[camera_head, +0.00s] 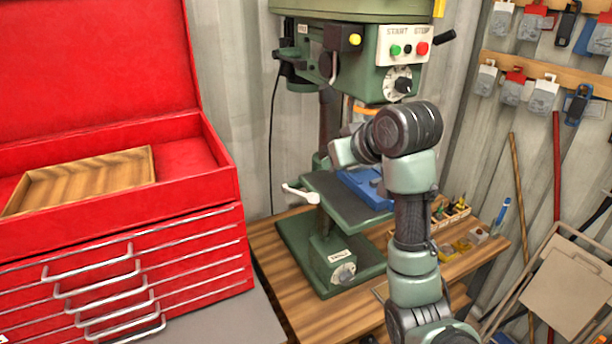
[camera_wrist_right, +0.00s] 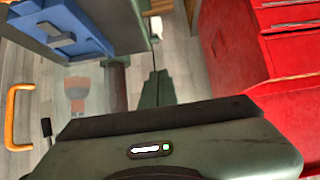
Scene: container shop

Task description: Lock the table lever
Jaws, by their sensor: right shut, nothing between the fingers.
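The table lever (camera_head: 300,193) is a white handle at the left side of the green drill press table (camera_head: 352,207). It slants and its outer end points up and left. It also shows as a white piece at the top middle of the right wrist view (camera_wrist_right: 156,27). My right gripper (camera_head: 342,152) is above the table, under the drill head, up and right of the lever and apart from it. Its fingers (camera_wrist_right: 157,86) look shut and empty in the wrist view. Its fingertips are hard to make out in the head view. My left gripper is not in view.
A blue vise (camera_head: 357,188) sits on the drill table, partly behind my right arm. The drill head (camera_head: 350,55) hangs above. A red tool chest (camera_head: 215,235) stands at the left. The wooden bench (camera_head: 345,318) has clear room in front of the drill base.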

